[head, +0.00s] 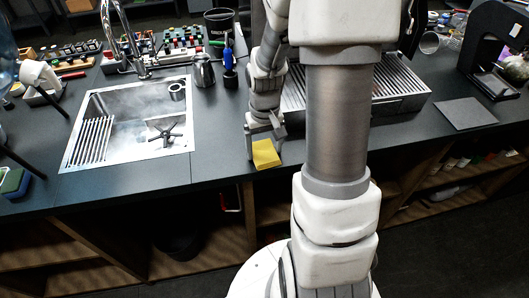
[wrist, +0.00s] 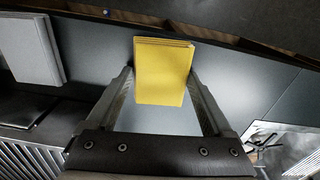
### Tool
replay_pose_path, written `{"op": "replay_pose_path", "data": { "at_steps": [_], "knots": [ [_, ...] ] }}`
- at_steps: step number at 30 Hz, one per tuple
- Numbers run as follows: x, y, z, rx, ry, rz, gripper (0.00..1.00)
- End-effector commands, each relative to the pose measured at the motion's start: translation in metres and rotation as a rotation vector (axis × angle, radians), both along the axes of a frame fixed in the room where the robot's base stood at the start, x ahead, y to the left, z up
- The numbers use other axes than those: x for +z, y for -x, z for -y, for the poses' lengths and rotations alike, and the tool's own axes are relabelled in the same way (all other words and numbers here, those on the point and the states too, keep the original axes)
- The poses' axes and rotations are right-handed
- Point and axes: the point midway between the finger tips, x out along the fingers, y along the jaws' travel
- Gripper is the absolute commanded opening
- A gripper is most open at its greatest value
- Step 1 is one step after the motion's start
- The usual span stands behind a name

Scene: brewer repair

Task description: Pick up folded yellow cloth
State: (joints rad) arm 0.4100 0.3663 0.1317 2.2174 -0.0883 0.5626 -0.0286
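The folded yellow cloth (head: 266,154) lies near the front edge of the dark counter, to the right of the sink. In the wrist view the yellow cloth (wrist: 162,72) is a flat stack of layers. My gripper (head: 266,138) points down over the cloth in the head view. In the wrist view my gripper (wrist: 162,74) has its fingers wide apart, one along each side of the cloth. The finger tips look very close to the cloth's sides; contact is not clear. The gripper looks open.
The sink (head: 135,125) with a rack lies to the left. A steel pitcher (head: 204,71) and a blue-handled tool (head: 229,62) stand behind it. A slatted drip tray (head: 400,85) is to the right. A grey folded cloth or pad (wrist: 28,48) shows in the wrist view.

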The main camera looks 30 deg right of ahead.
Motion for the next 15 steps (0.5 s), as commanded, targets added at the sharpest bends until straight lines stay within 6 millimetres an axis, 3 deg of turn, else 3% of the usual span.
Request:
{"op": "replay_pose_path", "data": {
  "at_steps": [1, 6, 15],
  "knots": [
    [0.0002, -0.0001, 0.0000, 0.000, 0.000, 0.000, 0.50],
    [0.0003, -0.0002, 0.0000, 0.000, 0.000, 0.000, 0.23],
    [0.0065, -0.0005, 0.0002, 0.000, 0.000, 0.002, 0.23]
  ]
}}
